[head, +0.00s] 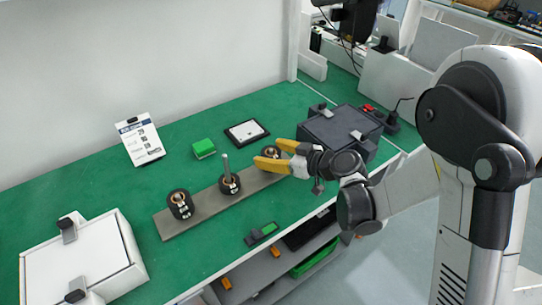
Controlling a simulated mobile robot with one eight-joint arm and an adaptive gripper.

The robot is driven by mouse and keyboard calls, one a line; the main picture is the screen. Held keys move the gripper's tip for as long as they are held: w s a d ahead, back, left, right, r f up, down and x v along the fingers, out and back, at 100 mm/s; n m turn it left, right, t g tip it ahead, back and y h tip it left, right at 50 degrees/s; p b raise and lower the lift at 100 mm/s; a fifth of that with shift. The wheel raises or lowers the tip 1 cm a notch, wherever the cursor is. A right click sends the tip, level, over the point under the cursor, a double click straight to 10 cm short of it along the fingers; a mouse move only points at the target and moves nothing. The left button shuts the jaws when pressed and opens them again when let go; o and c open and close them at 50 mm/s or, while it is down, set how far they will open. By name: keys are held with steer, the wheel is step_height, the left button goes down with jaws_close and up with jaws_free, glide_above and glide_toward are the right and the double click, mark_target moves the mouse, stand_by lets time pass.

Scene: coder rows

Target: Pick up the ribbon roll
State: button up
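Three dark rolls with copper-brown cores are spaced along a grey board: one at the left end (180,204), one in the middle (229,184) with a grey peg rising from its core, and one at the right end (271,153). My gripper (266,152) reaches in from the right with its yellow fingers spread apart. In this view the right roll shows between the fingers, partly hidden by them. I cannot tell whether the fingers touch it or are above it.
The board (205,208) lies on a green table (95,190). A green block (203,148), a black-framed white panel (246,132) and a standing card (140,140) are behind it. A dark case (340,130) stands right, close to my gripper. A white case (80,260) is front left.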

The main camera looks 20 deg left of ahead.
steer(key=c, duration=0.8)
